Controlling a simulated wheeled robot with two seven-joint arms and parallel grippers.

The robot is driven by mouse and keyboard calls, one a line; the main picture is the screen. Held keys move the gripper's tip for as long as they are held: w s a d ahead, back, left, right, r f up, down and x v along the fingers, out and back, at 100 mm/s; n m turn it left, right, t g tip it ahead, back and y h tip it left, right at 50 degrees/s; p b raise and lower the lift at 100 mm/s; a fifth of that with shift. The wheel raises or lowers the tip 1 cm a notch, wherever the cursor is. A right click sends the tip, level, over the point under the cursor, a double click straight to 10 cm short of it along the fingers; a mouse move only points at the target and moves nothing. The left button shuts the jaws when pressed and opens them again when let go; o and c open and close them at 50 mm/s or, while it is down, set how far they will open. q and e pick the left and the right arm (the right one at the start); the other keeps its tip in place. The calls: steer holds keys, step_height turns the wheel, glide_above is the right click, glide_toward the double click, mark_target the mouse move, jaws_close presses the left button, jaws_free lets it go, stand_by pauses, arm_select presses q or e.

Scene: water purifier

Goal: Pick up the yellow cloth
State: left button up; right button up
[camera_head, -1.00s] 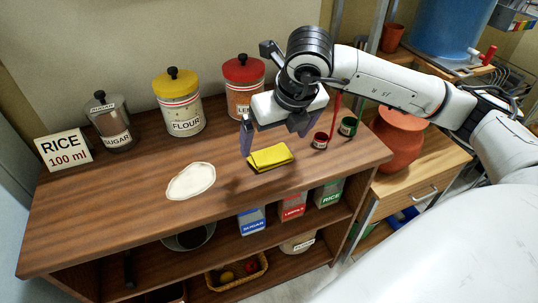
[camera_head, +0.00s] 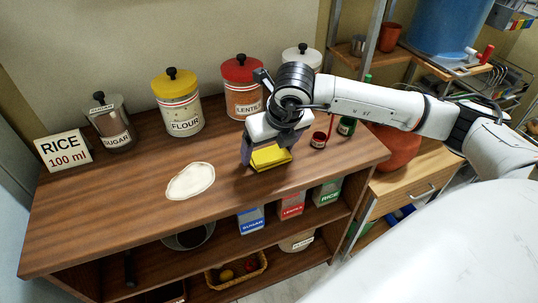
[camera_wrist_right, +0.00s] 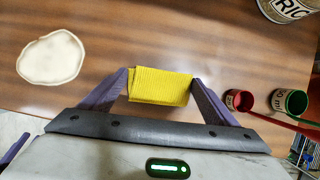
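The yellow cloth (camera_head: 271,157) lies folded on the wooden counter, right of the white round patch. My right gripper (camera_head: 268,152) is low over it with its fingers apart, one on each side of the cloth. In the right wrist view the cloth (camera_wrist_right: 161,86) shows between the two purple fingers (camera_wrist_right: 163,95), with a small gap on the right and the left finger close to its edge. I cannot tell whether that finger touches it. My left gripper is not in view.
A white patch (camera_head: 190,181) lies on the counter (camera_head: 110,215). A flour canister (camera_head: 179,105), a lentils canister (camera_head: 243,90) and a sugar jar (camera_head: 111,125) stand behind. A red measuring cup (camera_head: 319,140) and a green one (camera_head: 346,126) sit close on the right.

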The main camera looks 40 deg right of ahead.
mark_target(269, 152)
steer(key=shift+c, duration=1.3)
steer(key=shift+r, duration=0.1)
step_height(269, 152, up, 10)
steer(key=shift+o, duration=0.9)
steer(key=shift+c, duration=0.5)
